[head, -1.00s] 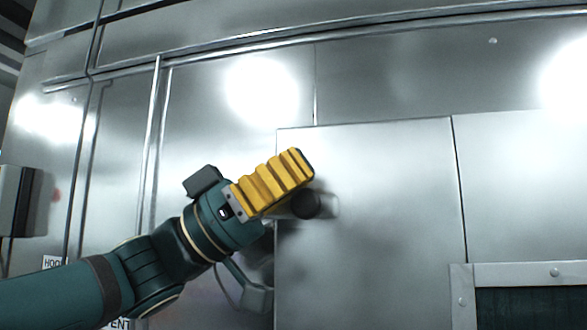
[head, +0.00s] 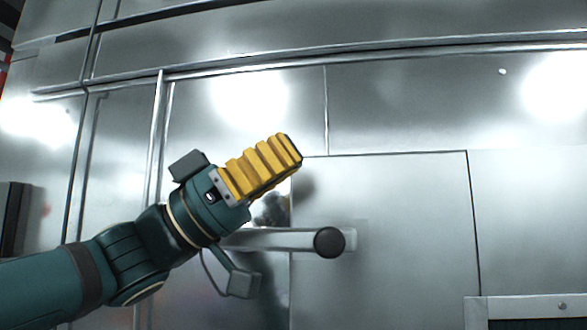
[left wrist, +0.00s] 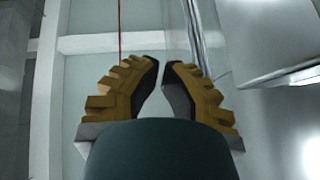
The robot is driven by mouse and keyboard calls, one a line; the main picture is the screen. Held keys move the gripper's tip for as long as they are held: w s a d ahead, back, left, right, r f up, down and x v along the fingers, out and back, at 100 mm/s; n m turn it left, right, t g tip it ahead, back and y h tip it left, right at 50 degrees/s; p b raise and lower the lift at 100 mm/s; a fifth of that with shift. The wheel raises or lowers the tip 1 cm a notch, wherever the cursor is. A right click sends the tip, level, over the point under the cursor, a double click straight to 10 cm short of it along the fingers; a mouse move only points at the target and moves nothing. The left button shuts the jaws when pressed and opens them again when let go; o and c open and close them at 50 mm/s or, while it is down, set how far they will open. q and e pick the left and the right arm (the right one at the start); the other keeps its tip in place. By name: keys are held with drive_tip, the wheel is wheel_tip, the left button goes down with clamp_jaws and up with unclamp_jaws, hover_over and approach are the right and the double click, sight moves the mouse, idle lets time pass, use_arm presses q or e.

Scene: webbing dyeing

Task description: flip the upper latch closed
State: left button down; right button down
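The upper latch shows in the head view as a metal bar lying level with a dark round knob (head: 329,242) at its right end. The bar (head: 285,239) crosses the left edge of the panel door. My left gripper (head: 292,150) is above and left of the knob, pointing up and right, apart from the latch. The left wrist view shows its yellow ribbed fingers (left wrist: 161,65) close together at the tips, with a narrow gap and nothing between them. My left wrist partly hides the bar's left end. My right gripper is not in view.
The flat metal panel door (head: 400,200) and steel wall surround the latch. A long horizontal rail (head: 400,62) runs above, and a vertical pipe (head: 156,130) stands at the left. A framed dark window (head: 535,312) is at lower right. The space right of the knob is clear.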

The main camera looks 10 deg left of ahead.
use_arm(q)
drive_tip(key=a+r, duration=0.4)
drive_tip(key=a, duration=0.1)
drive_tip(key=shift+s+a, duration=0.2)
drive_tip(key=shift+s, duration=0.05)
drive_tip(key=shift+f, duration=0.1)
idle(0.3)
